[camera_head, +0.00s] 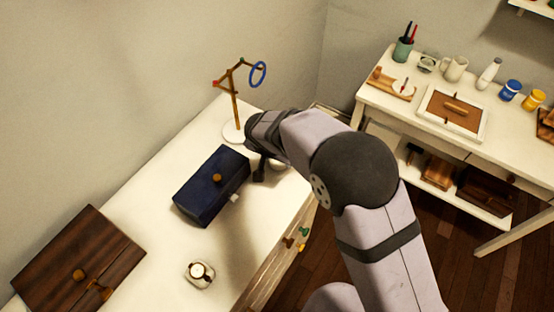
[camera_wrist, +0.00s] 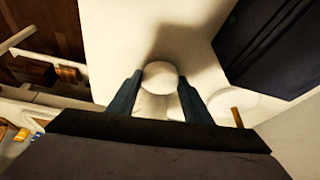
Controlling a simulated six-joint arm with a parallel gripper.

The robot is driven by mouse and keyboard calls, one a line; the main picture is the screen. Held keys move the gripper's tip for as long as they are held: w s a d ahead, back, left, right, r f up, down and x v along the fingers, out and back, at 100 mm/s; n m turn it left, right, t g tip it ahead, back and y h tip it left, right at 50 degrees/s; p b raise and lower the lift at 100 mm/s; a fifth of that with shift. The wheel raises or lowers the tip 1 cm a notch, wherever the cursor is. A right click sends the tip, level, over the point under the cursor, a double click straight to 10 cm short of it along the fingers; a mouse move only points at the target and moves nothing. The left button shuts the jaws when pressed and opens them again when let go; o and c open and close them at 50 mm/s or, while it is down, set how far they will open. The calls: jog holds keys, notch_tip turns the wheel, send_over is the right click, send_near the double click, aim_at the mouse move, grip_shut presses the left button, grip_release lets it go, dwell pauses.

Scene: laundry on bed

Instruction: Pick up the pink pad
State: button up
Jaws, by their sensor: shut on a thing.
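My gripper (camera_wrist: 160,80) is shut on a pale, round-topped thing (camera_wrist: 160,74), with one finger on each side of it. The thing looks cream-white in the wrist view, and I cannot tell whether it is the pink pad. No clearly pink pad shows in either view. In the head view my gripper (camera_head: 266,168) is low over the white dresser top, right of the dark blue box (camera_head: 208,190). The held thing is mostly hidden there by the arm.
A stand with a blue ring (camera_head: 257,74) is just behind my gripper. A watch on a cushion (camera_head: 199,272) and a brown wooden box (camera_head: 75,262) are at the front left. A white side table (camera_head: 400,112) with a tray and jars stands at the right.

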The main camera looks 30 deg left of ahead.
jog(key=r+b, duration=0.1)
jog(key=r, duration=0.3)
jog(key=r+b, duration=0.1)
jog(key=r, duration=0.1)
jog(key=shift+d+b, duration=0.3)
jog(key=d+b, duration=0.6)
jog(key=d, duration=1.3)
jog(key=o, duration=0.3)
jog(key=shift+c, duration=0.7)
jog(key=shift+a+r, duration=0.1)
